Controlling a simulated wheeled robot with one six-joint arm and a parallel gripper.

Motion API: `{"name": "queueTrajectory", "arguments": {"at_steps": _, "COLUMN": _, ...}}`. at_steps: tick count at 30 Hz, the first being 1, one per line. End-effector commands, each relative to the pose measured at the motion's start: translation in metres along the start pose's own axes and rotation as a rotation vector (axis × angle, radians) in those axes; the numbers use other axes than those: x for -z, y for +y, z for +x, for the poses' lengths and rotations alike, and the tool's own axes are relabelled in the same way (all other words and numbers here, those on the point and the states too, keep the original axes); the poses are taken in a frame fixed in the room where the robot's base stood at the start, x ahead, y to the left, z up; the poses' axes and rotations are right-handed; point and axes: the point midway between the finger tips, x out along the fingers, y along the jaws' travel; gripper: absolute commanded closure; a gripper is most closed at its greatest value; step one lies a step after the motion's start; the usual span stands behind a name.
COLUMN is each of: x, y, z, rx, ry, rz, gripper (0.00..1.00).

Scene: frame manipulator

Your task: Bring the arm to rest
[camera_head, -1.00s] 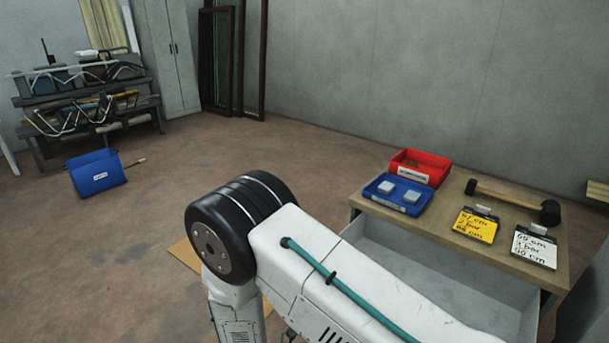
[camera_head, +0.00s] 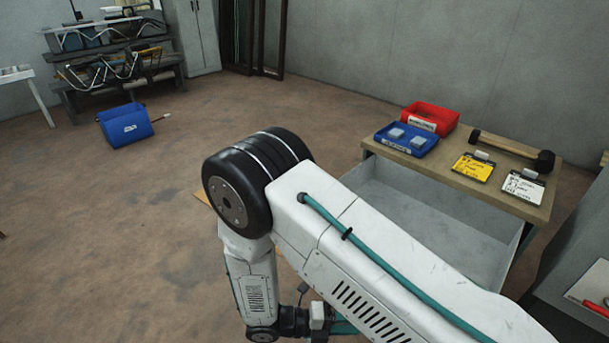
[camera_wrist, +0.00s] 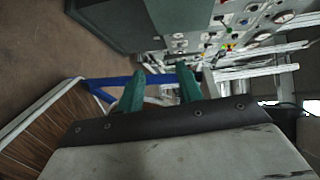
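My arm crosses the lower right of the head view, with its white link running up to a black ringed elbow joint (camera_head: 258,180). From there the forearm (camera_head: 256,285) folds down to the wrist at the bottom edge. In the wrist view my gripper (camera_wrist: 160,84) shows two green fingers with a gap between them. It is open, and I see nothing clasped between the fingers. A blue bar lies behind the fingers.
A wooden-topped table (camera_head: 460,180) has an open grey drawer (camera_head: 440,220) near my arm. A blue box (camera_head: 125,125) lies on otherwise clear floor at left.

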Motion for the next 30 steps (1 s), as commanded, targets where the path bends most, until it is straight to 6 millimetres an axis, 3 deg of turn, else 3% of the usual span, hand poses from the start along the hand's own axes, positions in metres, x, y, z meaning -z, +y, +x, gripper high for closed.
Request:
{"name": "queueTrajectory", "arguments": {"at_steps": 9, "x": 0.016, "y": 0.000, "z": 0.015, "rx": -0.002, "ry": 0.068, "rz": 0.229, "gripper": 0.64}}
{"name": "queueTrajectory", "arguments": {"at_steps": 14, "x": 0.028, "y": -0.015, "z": 0.012, "rx": -0.021, "ry": 0.132, "rz": 0.428, "gripper": 0.64}}
{"name": "queueTrajectory", "arguments": {"at_steps": 23, "x": 0.034, "y": -0.073, "z": 0.004, "rx": -0.081, "ry": 0.341, "rz": 0.843, "gripper": 0.64}}
{"name": "queueTrajectory", "arguments": {"at_steps": 30, "x": 0.036, "y": -0.147, "z": 0.004, "rx": -0.117, "ry": 0.639, "rz": 1.266, "gripper": 0.64}}
